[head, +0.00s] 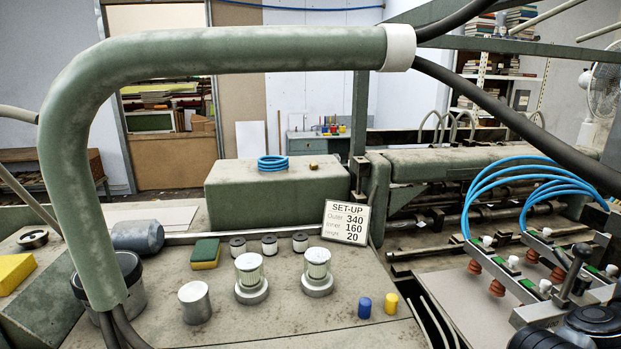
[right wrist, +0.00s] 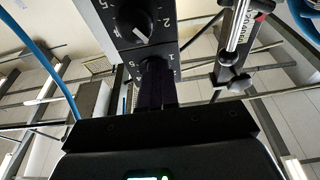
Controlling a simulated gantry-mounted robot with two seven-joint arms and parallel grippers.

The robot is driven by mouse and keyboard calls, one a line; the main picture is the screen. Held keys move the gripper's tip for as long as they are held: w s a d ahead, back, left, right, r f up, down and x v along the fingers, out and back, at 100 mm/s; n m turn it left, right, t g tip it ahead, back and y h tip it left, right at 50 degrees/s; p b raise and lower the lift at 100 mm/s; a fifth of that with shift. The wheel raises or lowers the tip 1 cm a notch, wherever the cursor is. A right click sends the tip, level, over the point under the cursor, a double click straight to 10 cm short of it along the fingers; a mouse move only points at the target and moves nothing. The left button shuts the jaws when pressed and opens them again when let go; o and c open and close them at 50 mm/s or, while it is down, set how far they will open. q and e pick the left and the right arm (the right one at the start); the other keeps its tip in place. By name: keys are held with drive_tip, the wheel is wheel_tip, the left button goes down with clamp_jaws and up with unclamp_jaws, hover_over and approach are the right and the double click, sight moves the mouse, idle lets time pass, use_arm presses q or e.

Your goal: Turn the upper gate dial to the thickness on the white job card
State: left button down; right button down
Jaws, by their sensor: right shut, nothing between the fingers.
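In the right wrist view a dark panel carries two black dials with white numerals. One dial (right wrist: 134,22) is high in the picture, with a white mark on its knob and numerals 5, 2 and 1 near it. The second dial lies below it, mostly hidden behind my right gripper (right wrist: 155,72). The right gripper's dark fingers are shut and empty, reaching up to that second dial; I cannot tell whether they touch it. In the head view a white card (head: 346,222) reads SET-UP, with 340, 160 and 20. No thickness line is readable on it. My left gripper is out of view.
A ruler-like post (right wrist: 235,40) marked in mm stands right of the panel. Blue hoses (head: 530,180) arch at right.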

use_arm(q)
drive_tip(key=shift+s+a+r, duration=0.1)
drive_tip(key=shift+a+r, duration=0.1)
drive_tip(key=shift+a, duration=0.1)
use_arm(e)
drive_tip(key=shift+d+f, duration=0.15)
drive_tip(key=shift+d, duration=0.05)
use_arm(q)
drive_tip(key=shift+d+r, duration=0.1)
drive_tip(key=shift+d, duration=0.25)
use_arm(e)
drive_tip(key=shift+s+d+r, duration=0.1)
drive_tip(key=shift+d+r, duration=0.15)
use_arm(q)
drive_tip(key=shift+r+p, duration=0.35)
drive_tip(key=shift+p, duration=0.2)
use_arm(e)
drive_tip(key=shift+a, duration=0.1)
